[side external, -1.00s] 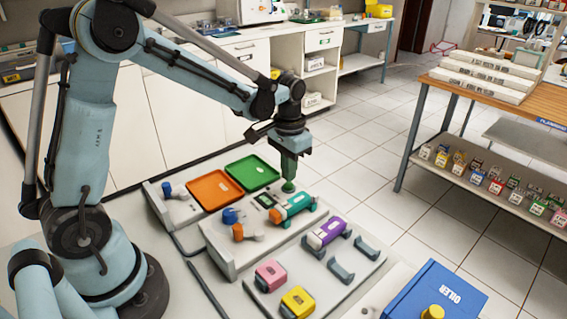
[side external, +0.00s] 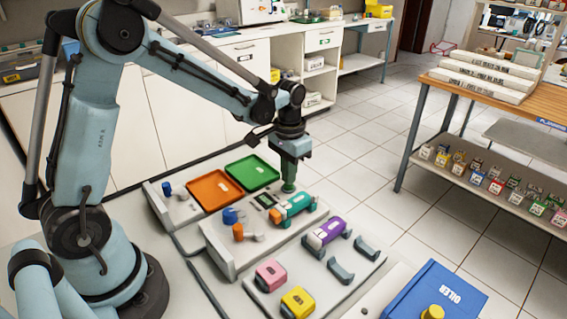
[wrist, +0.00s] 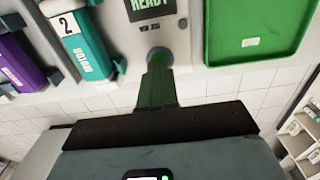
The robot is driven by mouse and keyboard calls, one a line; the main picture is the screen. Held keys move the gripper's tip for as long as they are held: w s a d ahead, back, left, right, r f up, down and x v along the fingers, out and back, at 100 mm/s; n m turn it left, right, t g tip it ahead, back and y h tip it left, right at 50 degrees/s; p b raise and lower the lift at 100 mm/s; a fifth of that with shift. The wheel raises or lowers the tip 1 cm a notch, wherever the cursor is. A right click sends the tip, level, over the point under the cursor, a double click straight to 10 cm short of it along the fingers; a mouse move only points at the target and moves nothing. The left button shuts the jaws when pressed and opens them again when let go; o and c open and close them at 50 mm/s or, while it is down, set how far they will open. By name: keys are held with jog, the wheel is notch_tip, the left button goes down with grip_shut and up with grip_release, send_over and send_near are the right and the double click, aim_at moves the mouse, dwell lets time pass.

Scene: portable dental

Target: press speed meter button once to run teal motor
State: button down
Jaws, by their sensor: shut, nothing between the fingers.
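The teal motor (side external: 297,206), with an orange end, sits in a cradle on the grey panel; it also shows in the wrist view (wrist: 84,45), labelled 2. The speed meter's dark display (side external: 265,200) is beside it and reads READY in the wrist view (wrist: 150,8). My gripper (side external: 289,188) has shut green fingers pointing down at the panel just behind the motor. In the wrist view the fingertips (wrist: 160,62) overlap a round button (wrist: 158,52) below the display, mostly hidden. I cannot tell whether it is pressed in.
A green tray (side external: 252,172) and an orange tray (side external: 215,190) lie behind the panel. A purple motor (side external: 327,233) is in front of the teal one, with pink (side external: 271,274) and yellow (side external: 298,301) blocks nearer. A blue box (side external: 435,292) stands at the front right.

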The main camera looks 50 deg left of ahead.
jog(key=shift+f, duration=0.5)
jog(key=shift+r, duration=3.55)
jog(key=s+d+r+t, duration=0.1)
jog(key=s+r+t, duration=0.1)
jog(key=s, duration=0.4)
jog(key=s+d+r+t, duration=0.1)
jog(key=s+d+t, duration=0.1)
jog(key=s+t, duration=0.3)
jog(key=shift+s+d+r, duration=0.25)
jog(key=shift+s+r, duration=0.15)
jog(key=shift+s, duration=0.15)
